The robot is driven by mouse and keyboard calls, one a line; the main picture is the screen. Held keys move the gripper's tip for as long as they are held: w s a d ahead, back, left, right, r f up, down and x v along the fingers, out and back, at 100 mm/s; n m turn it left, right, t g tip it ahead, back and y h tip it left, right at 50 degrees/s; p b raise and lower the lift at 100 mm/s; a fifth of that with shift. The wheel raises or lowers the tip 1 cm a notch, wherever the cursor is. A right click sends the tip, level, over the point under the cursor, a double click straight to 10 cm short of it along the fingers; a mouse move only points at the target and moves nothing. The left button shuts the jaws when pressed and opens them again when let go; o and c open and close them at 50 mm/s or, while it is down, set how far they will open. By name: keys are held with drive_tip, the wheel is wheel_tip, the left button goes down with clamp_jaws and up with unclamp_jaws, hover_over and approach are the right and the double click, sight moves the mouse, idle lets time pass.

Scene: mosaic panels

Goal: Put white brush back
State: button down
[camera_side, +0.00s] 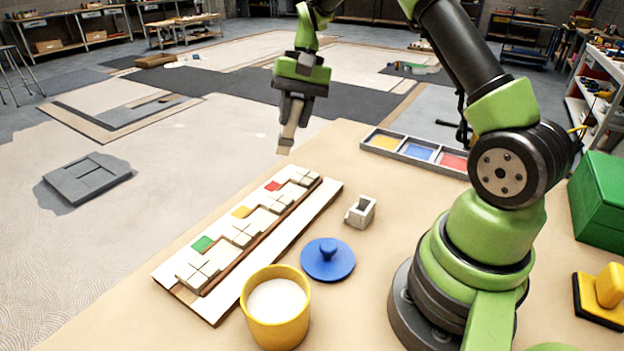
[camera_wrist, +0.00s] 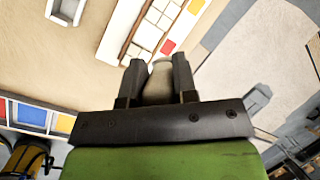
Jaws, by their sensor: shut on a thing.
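My gripper (camera_side: 292,106) is shut on the white brush (camera_side: 288,136) and holds it in the air, pointing down, above the far edge of the table beyond the panel. In the wrist view the brush (camera_wrist: 158,82) shows between the two dark fingers of my gripper (camera_wrist: 157,72), partly hidden by them. A small off-white holder (camera_side: 360,212) with a dark opening stands empty on the table, to the right of the panel. It also shows at the top left of the wrist view (camera_wrist: 66,10). The brush is well apart from the holder.
The mosaic panel (camera_side: 174,284) carries white tiles and red, yellow and green ones. A yellow pot (camera_side: 276,325) with white contents and a blue lid (camera_side: 328,260) stand near the holder. A three-part tray (camera_side: 399,155) lies behind. A green box (camera_side: 600,200) is far right.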

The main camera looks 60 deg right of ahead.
drive_tip(key=s+d+n+g+h, duration=0.2)
drive_tip(key=s+n+g+h, duration=0.35)
drive_tip(key=s, duration=0.85)
wheel_tip(320, 180, down, 10)
drive_tip(key=n+y, duration=0.1)
drive_tip(key=n, duration=0.2)
drive_tip(key=shift+s+d+r, duration=0.2)
drive_tip(key=c, duration=0.9)
unclamp_jaws()
drive_tip(key=shift+f, duration=0.15)
